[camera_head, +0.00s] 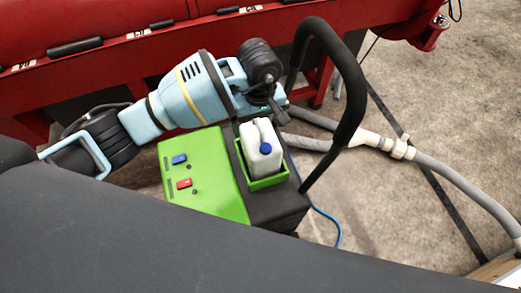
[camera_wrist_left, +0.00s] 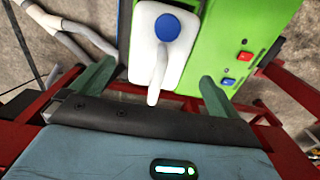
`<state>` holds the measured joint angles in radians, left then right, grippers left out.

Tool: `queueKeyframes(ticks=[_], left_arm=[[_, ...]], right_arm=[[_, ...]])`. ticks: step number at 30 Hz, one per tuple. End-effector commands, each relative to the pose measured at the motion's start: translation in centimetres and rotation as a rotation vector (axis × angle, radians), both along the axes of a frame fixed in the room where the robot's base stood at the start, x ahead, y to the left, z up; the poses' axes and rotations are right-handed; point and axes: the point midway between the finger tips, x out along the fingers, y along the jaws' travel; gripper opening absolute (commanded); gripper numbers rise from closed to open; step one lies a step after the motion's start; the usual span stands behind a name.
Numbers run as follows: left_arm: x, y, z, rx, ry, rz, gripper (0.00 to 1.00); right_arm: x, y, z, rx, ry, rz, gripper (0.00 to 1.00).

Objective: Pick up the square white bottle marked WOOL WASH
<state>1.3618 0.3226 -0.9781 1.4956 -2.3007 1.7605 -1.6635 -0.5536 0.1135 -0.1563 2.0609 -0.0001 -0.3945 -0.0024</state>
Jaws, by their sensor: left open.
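A square white bottle (camera_head: 262,152) with a blue cap and a white handle stands in a green tray (camera_head: 270,182) on a green and black machine. No lettering on it is legible. It also shows in the left wrist view (camera_wrist_left: 145,55), between my open fingers in the picture, with gaps on both sides. My left gripper (camera_head: 262,112) is at the bottle's far, handle end, close to its top. It is open and empty, and its fingers also show in the wrist view (camera_wrist_left: 156,82). I cannot tell whether a finger touches the bottle. My right gripper is not in view.
The machine's green panel (camera_head: 200,170) has a blue and a red switch. Its black bar handle (camera_head: 350,90) rises just right of my gripper. A red frame (camera_head: 150,55) runs behind. Grey hoses (camera_head: 440,172) lie on the concrete floor at right.

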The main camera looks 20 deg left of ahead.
Motion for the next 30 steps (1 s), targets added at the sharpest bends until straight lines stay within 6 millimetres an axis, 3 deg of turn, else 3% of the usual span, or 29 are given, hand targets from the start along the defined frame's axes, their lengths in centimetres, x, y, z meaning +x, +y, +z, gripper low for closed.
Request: queueKeyframes(ticks=[5,15,24,30], left_arm=[[-0.1,-0.1,-0.6,-0.001,0.002,0.000,1.00],[-0.3,-0.4,-4.8,-0.003,0.001,0.000,1.00],[-0.2,-0.3,-5.2,-0.002,-0.001,0.000,1.00],[-0.2,-0.3,-5.2,-0.002,-0.001,0.000,0.74]], right_arm=[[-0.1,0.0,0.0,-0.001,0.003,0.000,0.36],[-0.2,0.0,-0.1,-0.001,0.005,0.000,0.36],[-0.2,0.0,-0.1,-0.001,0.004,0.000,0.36],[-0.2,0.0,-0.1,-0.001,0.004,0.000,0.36]])
